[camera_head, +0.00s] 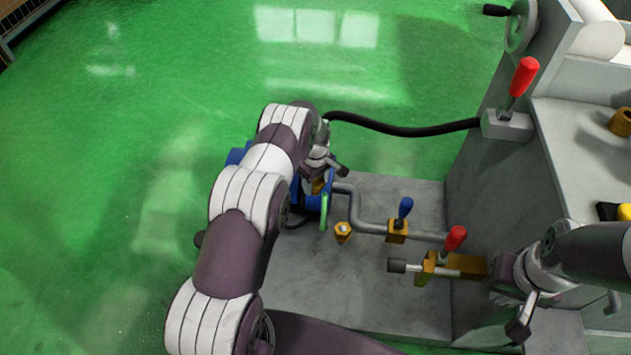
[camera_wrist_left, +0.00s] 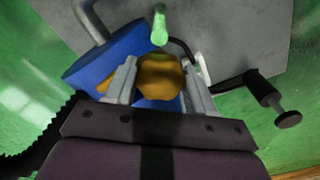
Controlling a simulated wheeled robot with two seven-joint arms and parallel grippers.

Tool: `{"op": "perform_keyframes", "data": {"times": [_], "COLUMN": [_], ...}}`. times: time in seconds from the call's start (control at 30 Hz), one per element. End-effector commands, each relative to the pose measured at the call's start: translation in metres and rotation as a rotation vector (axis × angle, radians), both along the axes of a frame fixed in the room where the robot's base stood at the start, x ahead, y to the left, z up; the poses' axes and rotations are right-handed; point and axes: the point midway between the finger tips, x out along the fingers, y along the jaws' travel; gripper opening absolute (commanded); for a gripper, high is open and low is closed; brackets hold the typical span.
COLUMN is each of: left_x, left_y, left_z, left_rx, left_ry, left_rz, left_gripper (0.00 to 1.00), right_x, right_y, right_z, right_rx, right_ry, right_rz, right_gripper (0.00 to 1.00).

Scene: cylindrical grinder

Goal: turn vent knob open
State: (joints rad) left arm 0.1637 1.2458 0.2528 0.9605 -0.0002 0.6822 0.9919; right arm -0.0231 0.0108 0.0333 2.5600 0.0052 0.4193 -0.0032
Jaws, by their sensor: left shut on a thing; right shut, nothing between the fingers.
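The vent knob appears to be the brass-coloured knob (camera_wrist_left: 158,78) on the blue pump (camera_wrist_left: 105,55) in the left wrist view. My left gripper (camera_wrist_left: 160,88) has a finger on either side of it and is shut on it. In the head view my left gripper (camera_head: 324,168) is over the blue pump, and a bit of brass (camera_head: 318,186) shows below the fingers. My right gripper (camera_head: 512,308) is shut and empty beside the machine at the lower right.
A green handle (camera_head: 324,211) stands close to the left gripper. Grey pipe, a brass hex fitting (camera_head: 343,231), a blue-handled valve (camera_head: 404,209) and a red-handled valve (camera_head: 455,239) are on the grey base (camera_head: 370,280). A black hose (camera_head: 400,130) runs behind. Green floor lies open at left.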

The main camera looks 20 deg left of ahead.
Motion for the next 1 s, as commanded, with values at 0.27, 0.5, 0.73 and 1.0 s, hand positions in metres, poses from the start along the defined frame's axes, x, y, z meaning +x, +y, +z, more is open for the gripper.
{"op": "perform_keyframes", "data": {"times": [0.27,0.5,0.73,1.0], "left_x": [-0.001,-0.001,0.000,0.001], "left_y": [-0.001,-0.001,0.000,0.000], "left_z": [-0.001,-0.001,0.000,0.031], "left_rx": [-0.001,-0.001,-0.001,0.000], "left_ry": [0.004,0.004,0.001,-0.002], "left_rz": [0.013,0.012,0.011,0.011], "left_gripper": [0.24,0.64,0.80,0.80], "right_x": [0.000,0.000,0.000,0.000], "right_y": [0.000,0.000,0.000,0.000], "right_z": [0.000,0.000,0.000,0.016], "right_rx": [0.000,0.000,0.000,0.000], "right_ry": [0.000,0.000,0.000,0.000], "right_rz": [0.000,0.000,0.000,0.000], "right_gripper": [0.00,0.00,0.00,0.00]}}
